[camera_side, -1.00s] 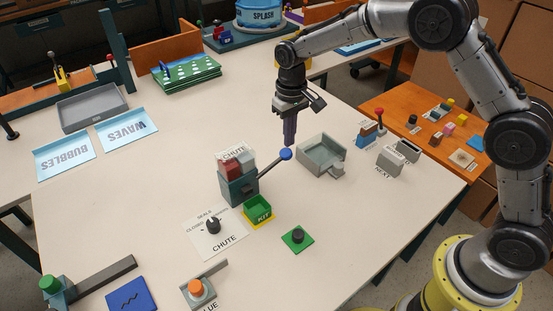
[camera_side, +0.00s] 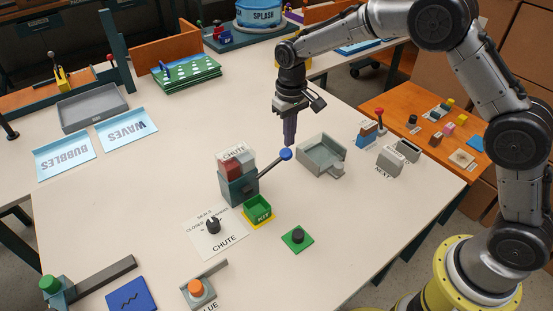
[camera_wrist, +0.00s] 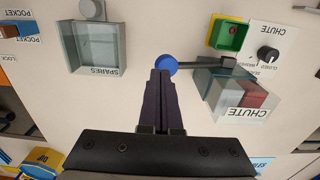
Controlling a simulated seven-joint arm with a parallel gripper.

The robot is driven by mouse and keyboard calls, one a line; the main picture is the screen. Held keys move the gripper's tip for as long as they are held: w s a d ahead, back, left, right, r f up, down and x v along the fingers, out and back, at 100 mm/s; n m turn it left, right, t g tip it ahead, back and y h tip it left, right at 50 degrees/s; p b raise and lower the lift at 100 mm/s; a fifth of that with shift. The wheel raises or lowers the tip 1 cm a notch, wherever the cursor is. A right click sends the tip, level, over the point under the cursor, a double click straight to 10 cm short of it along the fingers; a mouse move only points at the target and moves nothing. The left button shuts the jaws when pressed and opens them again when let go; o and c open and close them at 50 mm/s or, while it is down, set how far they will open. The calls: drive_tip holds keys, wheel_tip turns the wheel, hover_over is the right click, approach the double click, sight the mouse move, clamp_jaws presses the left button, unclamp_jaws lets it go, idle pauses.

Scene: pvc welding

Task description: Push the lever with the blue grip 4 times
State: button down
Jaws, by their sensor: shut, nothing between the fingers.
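The lever's blue grip (camera_side: 286,154) is at the end of a dark arm that sticks out from the chute dispenser (camera_side: 240,188). The dispenser has a clear top with red blocks inside. My gripper (camera_side: 289,144) is shut and empty, pointing down right at the blue grip. In the wrist view my gripper's fingertips (camera_wrist: 161,74) are close together just beside the blue grip (camera_wrist: 166,65); I cannot tell whether they touch it. A green KIT tray (camera_side: 257,210) stands in front of the dispenser.
A grey open SPARES bin (camera_side: 322,156) stands right of the lever. A black knob (camera_side: 213,226) on the CHUTE plate and a green pad with a black knob (camera_side: 297,238) are in front.

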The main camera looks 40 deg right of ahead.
sight(289, 149)
drive_tip(key=shift+f, duration=0.15)
drive_tip(key=shift+f, duration=3.6)
drive_tip(key=shift+r, duration=4.25)
wheel_tip(289, 149, up, 5)
drive_tip(key=shift+f, duration=3.05)
